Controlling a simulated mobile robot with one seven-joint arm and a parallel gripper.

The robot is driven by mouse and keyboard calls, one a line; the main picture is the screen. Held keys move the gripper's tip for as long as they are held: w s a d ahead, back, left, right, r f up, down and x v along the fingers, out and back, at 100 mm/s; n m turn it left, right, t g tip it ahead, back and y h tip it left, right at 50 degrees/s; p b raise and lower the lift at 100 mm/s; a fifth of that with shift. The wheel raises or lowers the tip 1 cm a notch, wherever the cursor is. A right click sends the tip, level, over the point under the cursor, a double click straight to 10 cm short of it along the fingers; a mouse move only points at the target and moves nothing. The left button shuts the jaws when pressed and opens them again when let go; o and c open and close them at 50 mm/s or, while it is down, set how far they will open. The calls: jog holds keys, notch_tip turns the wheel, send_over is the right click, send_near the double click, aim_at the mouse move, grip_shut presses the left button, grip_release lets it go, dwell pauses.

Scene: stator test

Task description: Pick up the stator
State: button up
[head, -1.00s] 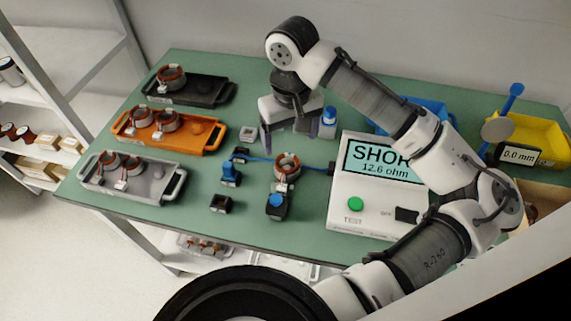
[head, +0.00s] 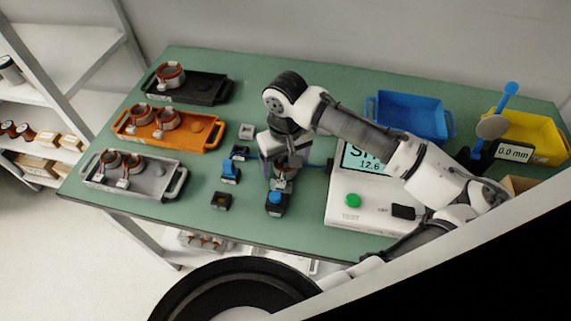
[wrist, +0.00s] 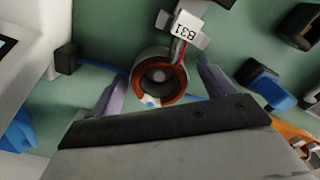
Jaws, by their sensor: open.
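The stator (wrist: 138,82), a grey ring with copper-orange windings and a white tag marked B31 (wrist: 188,30), sits on the green table between my fingers in the wrist view. In the head view my gripper (head: 280,172) is over it and hides most of it. My gripper (wrist: 160,92) is open, with one pale finger on each side of the stator. I cannot tell whether either finger touches it. Blue leads run beside the stator on both sides.
The white tester (head: 375,212) stands close on the right. Black, orange (head: 205,137) and grey (head: 100,182) trays with other stators lie left. Small blue and black fixtures (head: 230,173) sit nearby. Blue (head: 412,104) and yellow (head: 545,128) bins are at the back right.

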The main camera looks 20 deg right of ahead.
jog(key=c, duration=1.3)
